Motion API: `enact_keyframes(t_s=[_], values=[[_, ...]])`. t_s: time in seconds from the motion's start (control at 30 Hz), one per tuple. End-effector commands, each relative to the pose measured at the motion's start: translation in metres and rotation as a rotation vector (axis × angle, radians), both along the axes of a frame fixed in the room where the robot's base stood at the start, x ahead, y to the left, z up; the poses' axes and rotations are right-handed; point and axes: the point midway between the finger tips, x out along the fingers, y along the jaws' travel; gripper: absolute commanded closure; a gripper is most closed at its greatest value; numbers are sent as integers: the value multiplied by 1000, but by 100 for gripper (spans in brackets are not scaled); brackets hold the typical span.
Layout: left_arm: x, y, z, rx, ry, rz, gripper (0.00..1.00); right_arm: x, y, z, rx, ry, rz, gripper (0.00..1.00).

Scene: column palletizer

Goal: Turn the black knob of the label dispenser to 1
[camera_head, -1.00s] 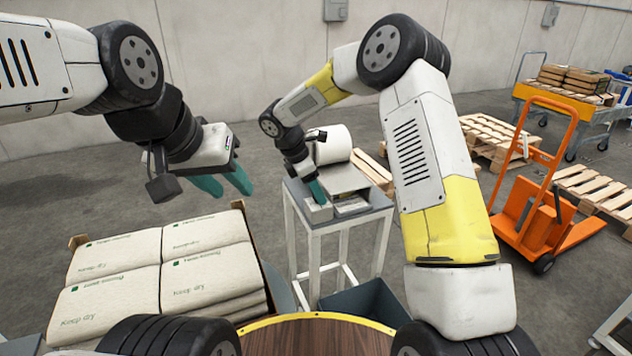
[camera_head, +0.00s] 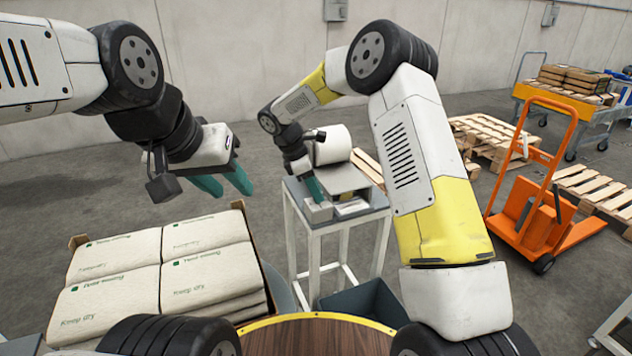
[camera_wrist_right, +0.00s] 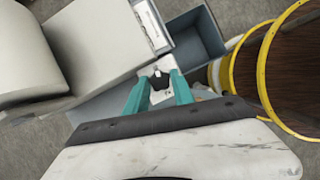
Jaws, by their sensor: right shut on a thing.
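The label dispenser (camera_head: 343,178) stands on a small grey table, with a white roll (camera_head: 334,145) at its back. In the right wrist view its black knob (camera_wrist_right: 161,82) sits on a light plate between the teal fingers of my right gripper (camera_wrist_right: 160,88). My right gripper is shut on the knob. In the head view my right gripper (camera_head: 316,191) reaches down to the front left part of the dispenser and hides the knob. The number the knob points to is too small to read. My left gripper (camera_head: 222,184) is open and empty above the bags.
White bags (camera_head: 210,274) lie stacked at the lower left. A grey bin (camera_head: 362,302) is on the floor below the dispenser table (camera_head: 315,240). An orange pallet jack (camera_head: 545,225) and wooden pallets (camera_head: 490,138) are at the right.

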Motion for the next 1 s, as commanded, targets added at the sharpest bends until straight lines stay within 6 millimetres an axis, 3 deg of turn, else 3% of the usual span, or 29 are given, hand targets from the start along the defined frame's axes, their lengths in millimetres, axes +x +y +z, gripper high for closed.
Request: enact_keyframes(t_s=[1.0], values=[[0,0,0,0,0,0,62,8,-2,1,1,-3,-957,100]])
